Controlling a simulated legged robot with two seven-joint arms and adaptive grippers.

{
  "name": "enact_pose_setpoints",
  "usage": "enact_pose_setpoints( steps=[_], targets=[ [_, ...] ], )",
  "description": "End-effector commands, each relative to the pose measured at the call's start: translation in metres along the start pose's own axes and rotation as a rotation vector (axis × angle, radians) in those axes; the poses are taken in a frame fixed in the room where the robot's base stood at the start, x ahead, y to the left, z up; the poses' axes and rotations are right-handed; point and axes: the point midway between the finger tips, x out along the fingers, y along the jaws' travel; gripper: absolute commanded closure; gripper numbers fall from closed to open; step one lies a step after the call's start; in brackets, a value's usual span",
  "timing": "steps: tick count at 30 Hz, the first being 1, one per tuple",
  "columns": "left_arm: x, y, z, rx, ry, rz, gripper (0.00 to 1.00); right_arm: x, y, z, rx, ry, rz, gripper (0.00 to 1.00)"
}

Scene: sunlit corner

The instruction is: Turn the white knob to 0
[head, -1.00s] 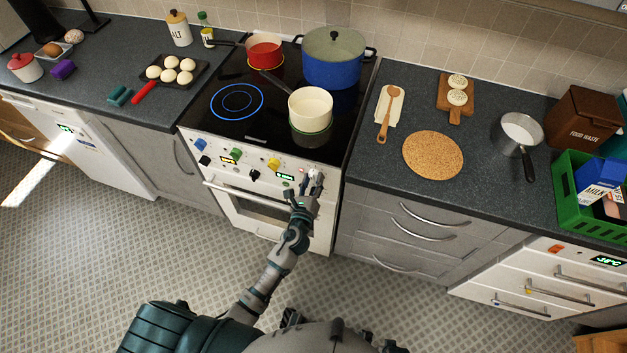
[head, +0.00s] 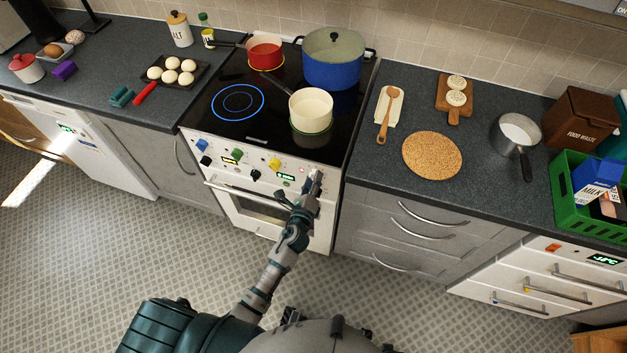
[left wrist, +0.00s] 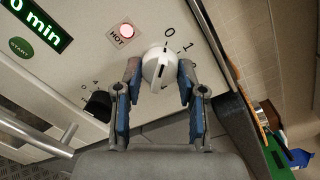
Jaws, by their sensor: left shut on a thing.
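The white knob (left wrist: 158,70) is on the white stove front in the left wrist view, with the printed numbers 0 and 1 beside it at its upper right. It has a raised grip with a dark mark, and I cannot tell exactly which number it points at. My left gripper (left wrist: 160,77) is shut on the knob, one finger on each side. In the head view my left gripper (head: 312,183) reaches the right end of the stove's control panel and largely hides the knob. My right gripper is not in view.
A black knob (left wrist: 98,104) is below left. The oven handle (head: 240,190) runs below the panel. A cream pot (head: 311,105) stands on the hob above.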

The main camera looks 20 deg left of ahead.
Motion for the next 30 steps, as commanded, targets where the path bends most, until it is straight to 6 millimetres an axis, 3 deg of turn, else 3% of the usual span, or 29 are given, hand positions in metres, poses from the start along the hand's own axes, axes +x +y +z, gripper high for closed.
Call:
enact_pose_setpoints(
  steps=[8,9,11,23,30],
  targets=[
    [0.001,0.0,0.002,-0.002,-0.003,0.0,0.95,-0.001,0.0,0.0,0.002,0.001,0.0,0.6],
    [0.001,0.0,0.002,-0.002,-0.003,0.0,0.51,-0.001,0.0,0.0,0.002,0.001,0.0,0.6],
    [0.001,0.0,0.001,-0.001,-0.002,0.0,0.36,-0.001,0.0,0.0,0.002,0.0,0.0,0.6],
    [-0.007,0.0,0.0,0.0,-0.001,0.0,0.35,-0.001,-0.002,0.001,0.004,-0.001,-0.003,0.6],
    [-0.054,0.001,-0.001,-0.001,0.001,0.002,0.35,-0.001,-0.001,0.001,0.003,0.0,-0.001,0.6]
  ],
)
